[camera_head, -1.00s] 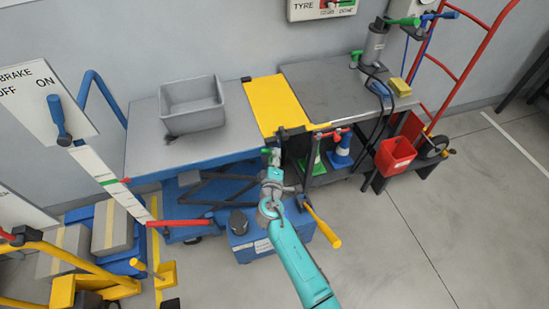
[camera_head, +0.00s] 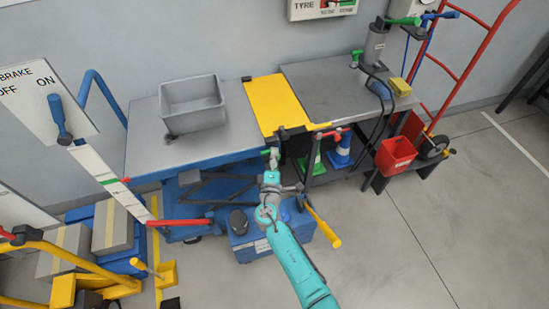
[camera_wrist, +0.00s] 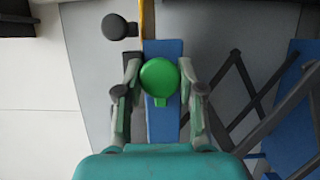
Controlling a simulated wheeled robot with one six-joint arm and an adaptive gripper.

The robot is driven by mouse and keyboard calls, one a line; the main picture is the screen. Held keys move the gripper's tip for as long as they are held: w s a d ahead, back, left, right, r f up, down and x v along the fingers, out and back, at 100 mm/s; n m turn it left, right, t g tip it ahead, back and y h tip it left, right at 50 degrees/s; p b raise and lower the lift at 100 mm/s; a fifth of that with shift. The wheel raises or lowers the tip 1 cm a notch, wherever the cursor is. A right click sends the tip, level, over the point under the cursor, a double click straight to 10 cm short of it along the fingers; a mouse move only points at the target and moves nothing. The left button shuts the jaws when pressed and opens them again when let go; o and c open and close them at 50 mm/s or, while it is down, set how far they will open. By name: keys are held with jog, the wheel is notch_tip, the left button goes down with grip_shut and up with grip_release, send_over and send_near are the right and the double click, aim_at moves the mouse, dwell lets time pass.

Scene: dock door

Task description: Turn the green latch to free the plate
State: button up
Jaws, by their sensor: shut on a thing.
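The green latch (camera_wrist: 160,78) has a round knob with a short tab below it and stands in front of a blue upright strip in the wrist view. In the head view the latch (camera_head: 274,156) is small, at the front edge below the yellow plate (camera_head: 275,103). The plate lies flat across the gap between the lift table and the grey bench. My gripper (camera_wrist: 160,95) is shut on the latch, with one finger on each side of the knob. The exact finger contact is partly hidden.
A grey bin (camera_head: 193,102) stands on the lift table (camera_head: 142,140). A yellow-tipped lever (camera_head: 323,228) sticks out beside my arm. Open floor lies at right.

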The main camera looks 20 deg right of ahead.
jog(key=o, duration=1.1)
jog(key=shift+o, duration=0.2)
jog(key=v, duration=1.2)
jog(key=shift+d+f, duration=0.1)
